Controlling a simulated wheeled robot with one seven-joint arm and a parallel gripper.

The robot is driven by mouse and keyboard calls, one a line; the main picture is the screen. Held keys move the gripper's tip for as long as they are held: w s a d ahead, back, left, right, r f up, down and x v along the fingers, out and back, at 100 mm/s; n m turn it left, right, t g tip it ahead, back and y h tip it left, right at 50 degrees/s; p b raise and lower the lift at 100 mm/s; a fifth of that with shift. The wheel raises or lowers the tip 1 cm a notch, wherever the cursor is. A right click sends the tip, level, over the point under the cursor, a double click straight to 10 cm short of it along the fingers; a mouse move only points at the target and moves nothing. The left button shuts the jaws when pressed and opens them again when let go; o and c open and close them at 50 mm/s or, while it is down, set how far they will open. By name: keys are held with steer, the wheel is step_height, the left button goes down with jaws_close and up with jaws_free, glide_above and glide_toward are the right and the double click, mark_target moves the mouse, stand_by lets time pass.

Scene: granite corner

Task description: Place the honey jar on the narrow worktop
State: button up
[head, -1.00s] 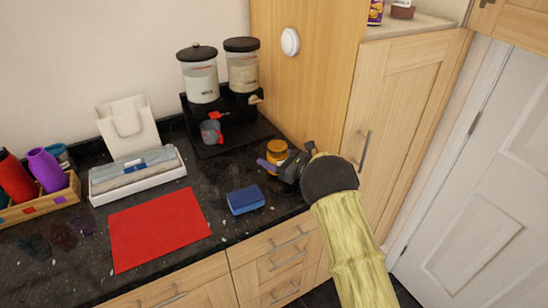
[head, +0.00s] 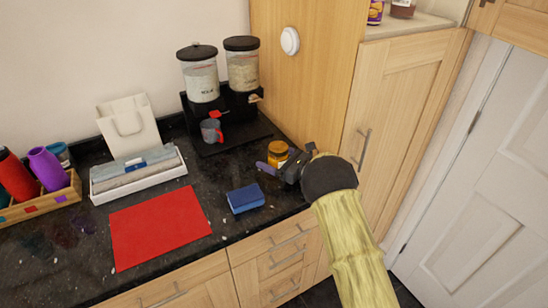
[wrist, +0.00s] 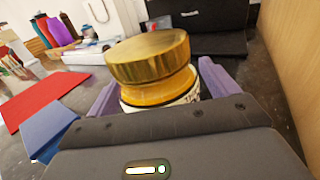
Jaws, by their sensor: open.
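The honey jar (head: 277,152), amber with a gold lid, stands on the dark speckled counter (head: 222,177) beside the tall wooden cabinet. In the wrist view the jar (wrist: 150,62) fills the middle, its lid nearest the camera and part of a white label showing below. My gripper (head: 279,161) is open at the jar, with one purple finger on each side of it in the wrist view. Whether either finger touches the glass cannot be told. The jar's lower part is hidden by my gripper. A pale ledge (head: 388,30) tops the lower cabinet at upper right.
A blue sponge (head: 245,199) and a red mat (head: 160,227) lie left of my gripper. Behind are a dispenser stand with two canisters (head: 242,66) and a grey-red mug (head: 211,131). A white tray (head: 138,176) is further left. Jars (head: 403,9) stand on the ledge.

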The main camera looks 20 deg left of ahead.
steer(key=b+v, duration=0.1)
steer(key=v, duration=0.6)
steer(key=shift+d+b, duration=0.3)
steer(key=shift+b, duration=0.05)
